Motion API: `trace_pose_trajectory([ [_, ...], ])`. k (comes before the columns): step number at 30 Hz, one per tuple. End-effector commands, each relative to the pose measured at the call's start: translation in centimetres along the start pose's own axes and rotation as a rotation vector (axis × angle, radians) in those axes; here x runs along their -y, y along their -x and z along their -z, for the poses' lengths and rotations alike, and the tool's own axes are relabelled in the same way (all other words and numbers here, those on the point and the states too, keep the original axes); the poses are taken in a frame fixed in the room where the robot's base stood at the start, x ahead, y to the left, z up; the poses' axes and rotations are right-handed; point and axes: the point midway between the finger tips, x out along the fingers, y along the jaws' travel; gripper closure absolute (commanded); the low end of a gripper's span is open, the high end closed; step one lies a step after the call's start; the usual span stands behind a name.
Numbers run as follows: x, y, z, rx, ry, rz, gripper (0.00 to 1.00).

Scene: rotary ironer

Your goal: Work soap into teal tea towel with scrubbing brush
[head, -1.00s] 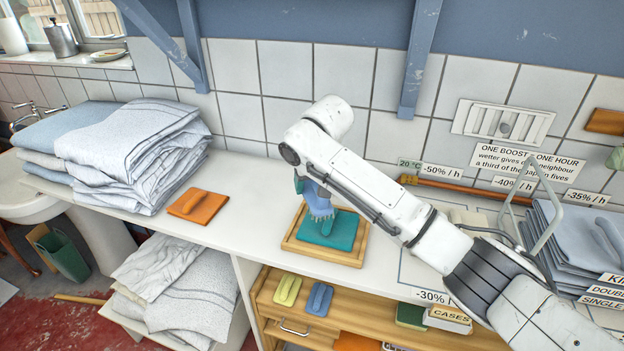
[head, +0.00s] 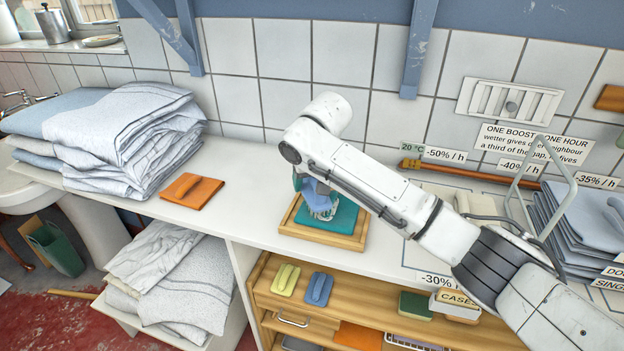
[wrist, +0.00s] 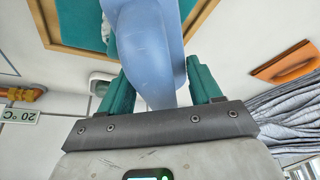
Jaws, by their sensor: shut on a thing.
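The teal tea towel (head: 341,217) lies flat in a shallow wooden tray (head: 322,238) on the white counter. My gripper (head: 312,184) is above it, with teal fingers shut on a blue scrubbing brush (head: 321,200). The brush is over the left part of the towel; whether its bristles press on the cloth is hard to tell. In the wrist view the blue handle (wrist: 150,55) sits between my two teal fingers and hides much of the towel (wrist: 80,22). No separate soap bar can be made out; some pale, foam-like white shows at the brush's lower end.
A wire stand (head: 524,185) and folded blue cloths (head: 575,225) stand at the right.

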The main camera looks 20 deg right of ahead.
Motion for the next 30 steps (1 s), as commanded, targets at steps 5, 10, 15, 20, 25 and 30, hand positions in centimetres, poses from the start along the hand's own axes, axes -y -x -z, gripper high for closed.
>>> trace_pose_trajectory([
  [5, -0.07, -0.54, -0.51, 0.015, -0.002, -0.002, 0.69],
  [10, -0.08, -0.60, -0.57, 0.017, -0.002, -0.002, 0.69],
  [15, -0.09, -0.74, -0.65, 0.018, -0.003, -0.002, 0.69],
  [20, -0.11, -0.92, -0.73, 0.018, -0.003, -0.002, 0.74],
  [25, -0.13, -0.96, -0.76, 0.019, -0.003, -0.002, 0.80],
  [30, -0.15, -0.98, -0.77, 0.019, -0.004, -0.003, 0.80],
])
